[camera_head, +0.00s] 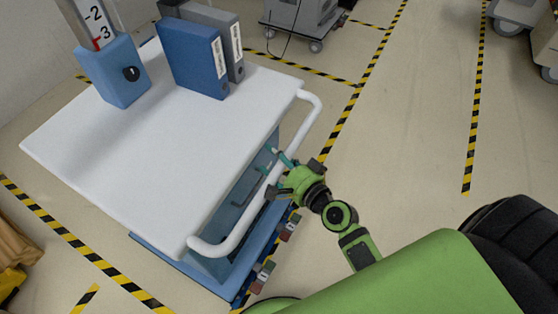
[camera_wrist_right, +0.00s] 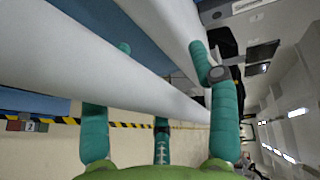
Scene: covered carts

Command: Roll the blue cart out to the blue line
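The cart has a white top (camera_head: 170,120), blue lower parts (camera_head: 180,258) and a white bar handle (camera_head: 238,230) along its right side. My right gripper (camera_head: 276,162) is at the far half of this handle, its teal fingers reaching past the bar. In the right wrist view the handle (camera_wrist_right: 120,70) crosses between the spread fingers (camera_wrist_right: 165,95); they look open around it, not closed on it. Contact is unclear. No blue line shows on the floor. My left gripper is not in view.
Blue and grey binders (camera_head: 192,58) and a blue holder (camera_head: 121,76) stand on the cart top. Yellow-black floor tape (camera_head: 345,125) runs along the cart's right side. Another cart (camera_head: 300,20) stands behind. Floor right of the tape (camera_head: 415,130) is clear.

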